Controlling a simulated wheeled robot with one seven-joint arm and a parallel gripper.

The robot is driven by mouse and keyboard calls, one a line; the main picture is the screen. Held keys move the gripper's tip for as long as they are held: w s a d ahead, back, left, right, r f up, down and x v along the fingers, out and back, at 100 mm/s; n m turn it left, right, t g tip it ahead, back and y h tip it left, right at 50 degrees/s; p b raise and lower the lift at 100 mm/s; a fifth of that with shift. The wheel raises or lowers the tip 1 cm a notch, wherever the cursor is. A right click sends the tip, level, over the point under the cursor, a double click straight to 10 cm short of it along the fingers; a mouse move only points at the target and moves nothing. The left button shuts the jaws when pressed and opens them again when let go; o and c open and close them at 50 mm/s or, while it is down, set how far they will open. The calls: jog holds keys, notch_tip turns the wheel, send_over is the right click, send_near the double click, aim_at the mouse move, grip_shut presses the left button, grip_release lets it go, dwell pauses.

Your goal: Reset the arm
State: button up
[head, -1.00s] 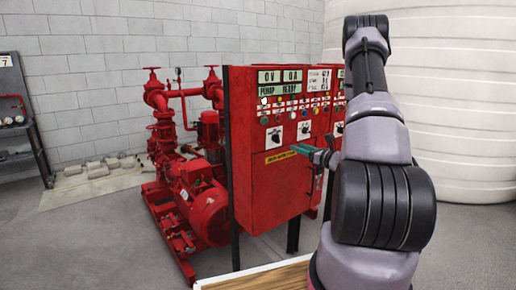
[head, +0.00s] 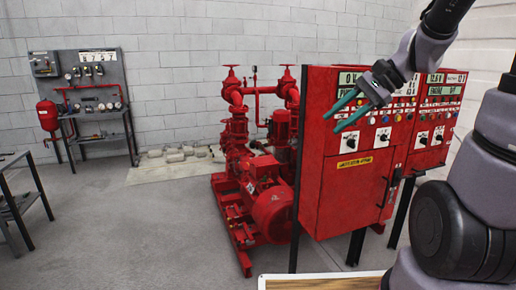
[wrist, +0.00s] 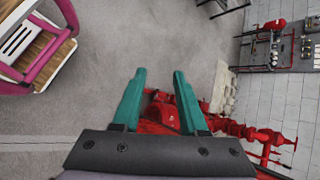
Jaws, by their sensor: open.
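My gripper (head: 347,112) is at the upper right in the head view, in front of the red control cabinet (head: 345,205). Its two green fingers are apart, with nothing between them. The arm is raised and bent, coming in from the right edge. In the wrist view my gripper (wrist: 158,98) also shows open and empty, its fingers pointing over grey floor. The fingers hide part of the red pumpset (wrist: 165,118) there. The gripper covers part of the cabinet's upper panel in the head view.
The red pumpset (head: 265,190) stands left of the cabinet. A grey gauge board (head: 85,75) with red piping stands at the back wall. A dark metal frame (head: 20,200) is at the left edge. Open grey floor (head: 130,225) lies between them.

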jog(key=s+d+r+n+t+h, duration=0.4)
jog(key=s+d+r+n+h, duration=0.1)
jog(key=s+r+n+h, duration=0.1)
jog(key=shift+s+r+t+h, duration=0.3)
jog(key=shift+s+r+t, duration=0.1)
jog(key=shift+s, duration=0.4)
jog(key=shift+d, duration=0.1)
